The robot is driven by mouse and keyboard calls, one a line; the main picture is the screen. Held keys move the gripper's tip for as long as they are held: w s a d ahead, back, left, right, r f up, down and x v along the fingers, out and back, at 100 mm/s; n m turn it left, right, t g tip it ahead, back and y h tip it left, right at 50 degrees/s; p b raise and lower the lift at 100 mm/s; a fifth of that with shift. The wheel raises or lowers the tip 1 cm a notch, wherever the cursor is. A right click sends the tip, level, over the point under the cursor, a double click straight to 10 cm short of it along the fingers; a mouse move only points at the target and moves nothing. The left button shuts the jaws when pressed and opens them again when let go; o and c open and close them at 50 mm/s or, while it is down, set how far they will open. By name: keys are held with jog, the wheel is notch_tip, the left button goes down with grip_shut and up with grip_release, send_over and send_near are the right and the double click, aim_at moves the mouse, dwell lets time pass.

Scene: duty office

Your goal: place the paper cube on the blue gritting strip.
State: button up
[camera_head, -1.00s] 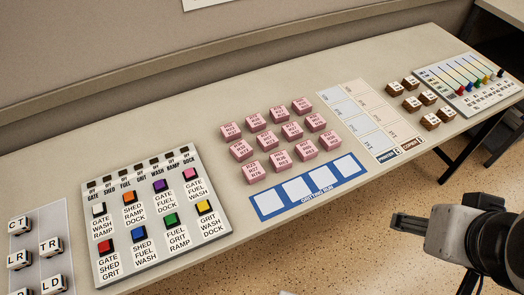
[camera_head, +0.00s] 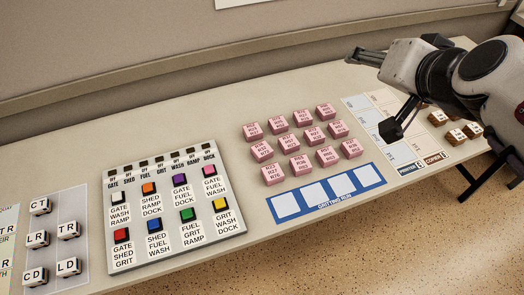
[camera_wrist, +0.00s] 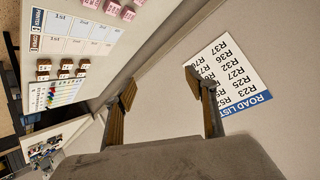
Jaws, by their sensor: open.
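Several pink cubes (camera_head: 300,165) with printed road numbers stand in three rows on the table. None is plainly marked as a paper cube, and their small labels are hard to read. The blue gritting strip (camera_head: 308,208) lies just in front of them, with a row of empty white squares. My gripper (camera_head: 367,95) is open and empty, above the back right of the table, to the right of the pink cubes. In the wrist view my gripper (camera_wrist: 160,88) shows two spread fingers with nothing between them. A few pink cubes (camera_wrist: 112,8) show at that view's top edge.
A button panel (camera_head: 165,262) stands left of the strip, with lettered cubes (camera_head: 68,267) beyond it. A printer and copier sheet (camera_head: 405,156) and brown cubes (camera_head: 455,136) lie at right, partly behind my arm. A road list (camera_wrist: 232,75) shows in the wrist view.

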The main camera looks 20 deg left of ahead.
jog(key=w+a+r+m+t, duration=0.1)
jog(key=w+a+r, duration=0.1)
jog(key=w+a, duration=0.5)
jog(key=w+a+f+m+t+h, duration=0.1)
jog(key=w+a+f+m, duration=0.1)
jog(key=w+a+f, duration=0.3)
jog(key=w+a+f+m+t+h, duration=0.1)
jog(key=w+a+f+m+h, duration=0.15)
jog(key=w+a, duration=0.4)
jog(key=m+g+h, duration=0.2)
jog(key=g+h, duration=0.2)
jog(key=h, duration=0.4)
send_near(263, 148)
jog(key=shift+x, duration=0.95)
jog(key=shift+w, duration=0.1)
jog(key=shift+x, duration=1.3)
